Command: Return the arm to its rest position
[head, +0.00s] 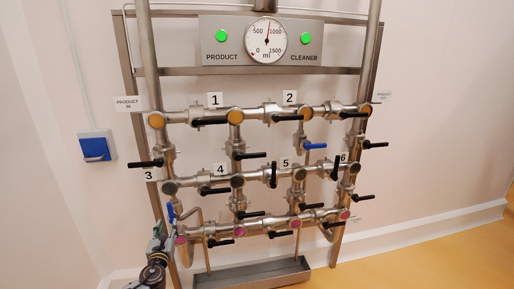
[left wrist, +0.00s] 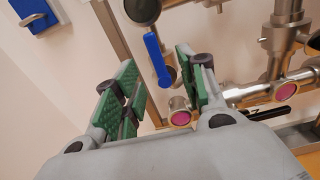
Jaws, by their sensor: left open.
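My left gripper (head: 161,231) is at the lower left of the pipe rack in the head view, near the rack's left post. In the left wrist view my left gripper (left wrist: 160,88) has its two green-padded fingers apart, with nothing held between them. A blue valve handle (left wrist: 157,60) hangs just beyond the fingertips, close to the right finger. That blue handle also shows in the head view (head: 171,213), just above the gripper. Whether a finger touches it I cannot tell. My right gripper is not in view.
The steel pipe rack (head: 130,75) carries several black-handled valves and another blue handle (head: 315,146). A round gauge (head: 265,42) sits on top between two green lights. A drip tray (head: 260,272) lies below. A blue wall box (head: 96,147) is at left. Floor at right is clear.

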